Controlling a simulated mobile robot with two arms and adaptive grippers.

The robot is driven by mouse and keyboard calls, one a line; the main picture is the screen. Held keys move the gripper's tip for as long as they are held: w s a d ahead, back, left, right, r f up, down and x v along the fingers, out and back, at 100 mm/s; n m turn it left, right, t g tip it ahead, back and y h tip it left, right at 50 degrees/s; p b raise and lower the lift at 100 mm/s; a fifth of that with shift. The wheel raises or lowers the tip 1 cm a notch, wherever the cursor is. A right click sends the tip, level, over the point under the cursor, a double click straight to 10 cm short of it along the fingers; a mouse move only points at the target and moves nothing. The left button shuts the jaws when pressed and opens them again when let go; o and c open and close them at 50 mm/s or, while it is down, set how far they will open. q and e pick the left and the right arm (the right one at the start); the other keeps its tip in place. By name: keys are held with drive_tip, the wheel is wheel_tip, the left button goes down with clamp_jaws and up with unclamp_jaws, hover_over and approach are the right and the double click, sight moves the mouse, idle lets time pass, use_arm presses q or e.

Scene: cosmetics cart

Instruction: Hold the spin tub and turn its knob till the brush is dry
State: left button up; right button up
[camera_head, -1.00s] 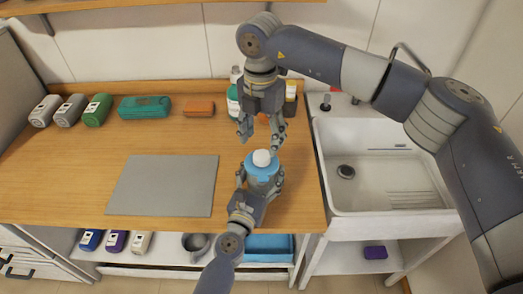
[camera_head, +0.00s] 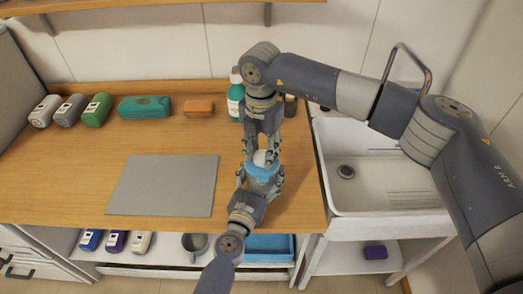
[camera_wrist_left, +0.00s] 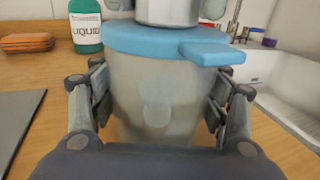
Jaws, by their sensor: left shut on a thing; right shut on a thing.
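The spin tub (camera_head: 263,175) stands upright on the wooden counter near its front edge, with a blue lid and a cloudy, see-through body. It fills the left wrist view (camera_wrist_left: 155,100), where a pale rounded shape shows faintly inside; I cannot make out the brush clearly. My left gripper (camera_head: 261,186) is shut around the tub's body from the front, one finger on each side. My right gripper (camera_head: 260,158) points down from above and is shut on the white knob (camera_head: 260,157) on top of the lid. Its fingers partly hide the knob.
A green bottle (camera_head: 236,100) stands behind the tub, with dark bottles partly hidden by my right arm. A grey mat (camera_head: 163,186) lies to the left. The sink (camera_head: 385,205) is to the right.

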drive_tip(key=shift+n, duration=0.3)
